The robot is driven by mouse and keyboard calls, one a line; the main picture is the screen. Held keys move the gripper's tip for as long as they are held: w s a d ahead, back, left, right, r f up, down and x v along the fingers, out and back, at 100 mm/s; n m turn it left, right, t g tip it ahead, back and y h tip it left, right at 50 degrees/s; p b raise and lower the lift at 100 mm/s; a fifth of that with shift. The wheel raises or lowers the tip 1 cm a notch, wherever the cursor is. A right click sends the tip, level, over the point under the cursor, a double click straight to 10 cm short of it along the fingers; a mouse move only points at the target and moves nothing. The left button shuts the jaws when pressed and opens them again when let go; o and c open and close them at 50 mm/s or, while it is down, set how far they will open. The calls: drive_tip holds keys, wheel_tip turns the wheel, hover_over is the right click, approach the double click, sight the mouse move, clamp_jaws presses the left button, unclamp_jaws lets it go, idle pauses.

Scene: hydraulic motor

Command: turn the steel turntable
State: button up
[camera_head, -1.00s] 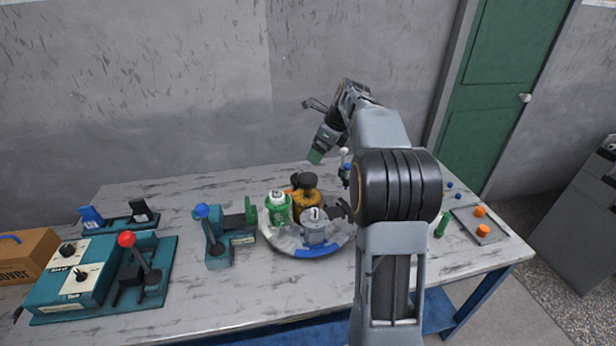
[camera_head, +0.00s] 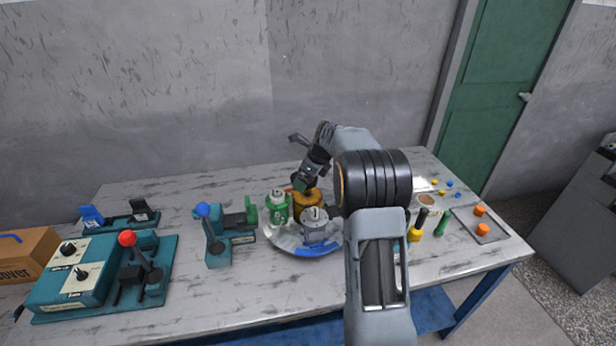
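The steel turntable (camera_head: 284,240) is a round metal disc with a blue mark (camera_head: 312,252) on its front rim, lying on the table. On it stand a green-and-white part (camera_head: 277,207), an orange-brown part (camera_head: 309,207) and a grey metal part (camera_head: 318,229). My gripper (camera_head: 303,185) points down at the back of the turntable, right above or at the orange-brown part. Its fingers are small and dark, and I cannot tell whether they are open or touch that part. My arm hides the turntable's right side.
A teal fixture with a blue-knobbed lever (camera_head: 211,236) stands close left of the turntable. A teal control box (camera_head: 74,272) with a red-knobbed lever (camera_head: 137,262) is farther left. Yellow and green handled tools (camera_head: 416,228) and a tray with orange pieces (camera_head: 482,226) lie right.

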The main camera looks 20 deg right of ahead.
drive_tip(key=shift+c, duration=0.3)
drive_tip(key=c, duration=1.2)
